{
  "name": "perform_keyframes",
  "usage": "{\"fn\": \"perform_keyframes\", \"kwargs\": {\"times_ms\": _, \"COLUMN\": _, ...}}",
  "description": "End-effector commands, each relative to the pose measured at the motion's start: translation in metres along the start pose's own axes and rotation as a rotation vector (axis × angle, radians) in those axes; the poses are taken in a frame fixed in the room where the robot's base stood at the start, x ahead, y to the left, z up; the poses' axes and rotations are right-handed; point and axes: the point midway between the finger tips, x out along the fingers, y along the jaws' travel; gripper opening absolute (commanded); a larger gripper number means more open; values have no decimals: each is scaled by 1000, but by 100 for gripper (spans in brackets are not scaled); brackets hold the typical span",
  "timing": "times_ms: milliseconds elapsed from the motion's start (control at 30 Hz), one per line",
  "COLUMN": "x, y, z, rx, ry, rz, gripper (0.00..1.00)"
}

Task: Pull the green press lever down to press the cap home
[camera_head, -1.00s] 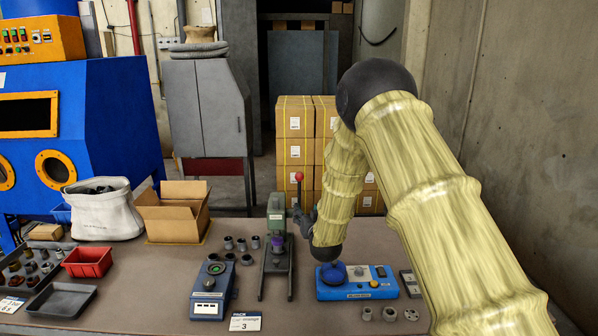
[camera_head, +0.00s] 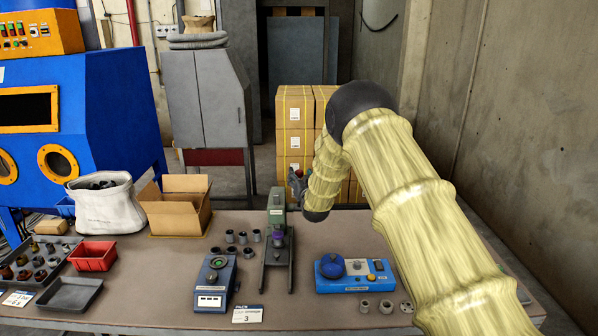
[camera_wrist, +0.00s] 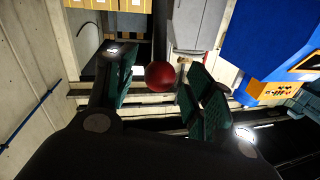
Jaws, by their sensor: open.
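The green press (camera_head: 277,207) stands upright on the table at the middle. A small purple part (camera_head: 278,236) sits under its ram. My gripper (camera_head: 297,182) is just right of the press's top, partly hidden behind my arm. The lever's red ball knob (camera_wrist: 160,76) shows in the wrist view between my open fingers (camera_wrist: 160,88), with gaps on both sides; the fingers do not clasp it.
A blue device with a round dome (camera_head: 331,265) lies right of the press, a blue-grey tester (camera_head: 215,284) left of it. Small dark cups (camera_head: 243,237) stand between. A cardboard box (camera_head: 178,218) and white sack (camera_head: 105,210) are at the left. Bare table lies in front of the press.

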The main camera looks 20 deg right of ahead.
Motion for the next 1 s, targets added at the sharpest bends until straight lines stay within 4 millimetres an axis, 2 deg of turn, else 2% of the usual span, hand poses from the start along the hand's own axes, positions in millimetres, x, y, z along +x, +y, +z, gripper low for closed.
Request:
{"fn": "perform_keyframes", "kwargs": {"times_ms": 200, "x": 16, "y": 0, "z": -1, "rx": 0, "ry": 0, "rz": 0, "gripper": 52}}
{"fn": "perform_keyframes", "kwargs": {"times_ms": 567, "x": 20, "y": 0, "z": 0, "rx": 0, "ry": 0, "rz": 0, "gripper": 52}}
{"fn": "perform_keyframes", "kwargs": {"times_ms": 600, "x": 20, "y": 0, "z": 0, "rx": 0, "ry": 0, "rz": 0, "gripper": 51}}
{"fn": "perform_keyframes", "kwargs": {"times_ms": 867, "x": 20, "y": 0, "z": 0, "rx": 0, "ry": 0, "rz": 0, "gripper": 3}}
{"fn": "perform_keyframes", "kwargs": {"times_ms": 900, "x": 20, "y": 0, "z": 0, "rx": 0, "ry": 0, "rz": 0, "gripper": 0}}
{"fn": "perform_keyframes", "kwargs": {"times_ms": 1000, "x": 20, "y": 0, "z": 0, "rx": 0, "ry": 0, "rz": 0, "gripper": 0}}
